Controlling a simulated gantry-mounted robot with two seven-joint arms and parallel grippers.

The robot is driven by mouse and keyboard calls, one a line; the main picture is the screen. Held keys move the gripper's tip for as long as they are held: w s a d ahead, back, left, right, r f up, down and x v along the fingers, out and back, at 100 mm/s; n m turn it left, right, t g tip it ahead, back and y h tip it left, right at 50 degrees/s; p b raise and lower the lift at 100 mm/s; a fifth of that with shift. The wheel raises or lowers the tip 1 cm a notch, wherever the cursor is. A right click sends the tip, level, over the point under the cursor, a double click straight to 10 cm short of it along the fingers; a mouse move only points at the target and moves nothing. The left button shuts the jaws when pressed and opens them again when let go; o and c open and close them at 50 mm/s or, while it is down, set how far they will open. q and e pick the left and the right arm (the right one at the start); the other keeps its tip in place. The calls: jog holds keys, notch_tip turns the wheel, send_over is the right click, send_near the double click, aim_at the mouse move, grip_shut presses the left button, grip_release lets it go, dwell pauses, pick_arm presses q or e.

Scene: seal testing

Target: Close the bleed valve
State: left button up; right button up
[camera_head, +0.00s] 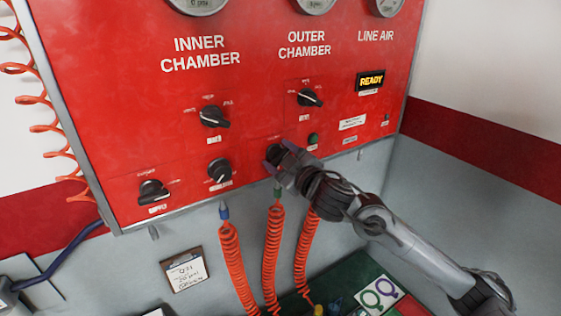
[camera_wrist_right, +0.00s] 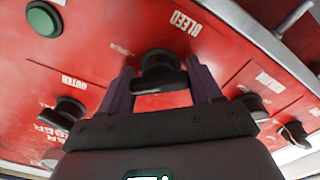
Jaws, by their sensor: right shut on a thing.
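The bleed valve is a black knob (camera_wrist_right: 158,62) on the red panel, below the word BLEED in the wrist view. My right gripper (camera_wrist_right: 162,84) has one finger on each side of this knob and is shut on it. In the head view the right gripper (camera_head: 275,158) reaches the panel's lower edge from the right and hides most of the knob. Its exact turn angle cannot be told. My left gripper is not in view.
Other black knobs sit close by: one to the left (camera_head: 220,170), one above (camera_head: 310,97) and one at upper left (camera_head: 214,116). A green button (camera_head: 313,139) is just right of the gripper. Orange coiled hoses (camera_head: 271,245) hang below. A lit READY display (camera_head: 370,81) is at upper right.

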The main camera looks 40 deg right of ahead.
jog(key=n+b, duration=0.1)
jog(key=n, duration=0.2)
jog(key=shift+f+n+b, duration=0.1)
jog(key=shift+n+b, duration=0.2)
jog(key=shift+n, duration=0.1)
jog(key=n+b, duration=0.1)
jog(key=n, duration=0.2)
jog(key=n+b, duration=0.1)
jog(key=n, duration=0.1)
jog(key=shift+n+b, duration=0.3)
jog(key=shift+n, duration=0.4)
jog(key=o, duration=1.1)
jog(key=shift+c, duration=0.2)
jog(key=shift+s, duration=0.1)
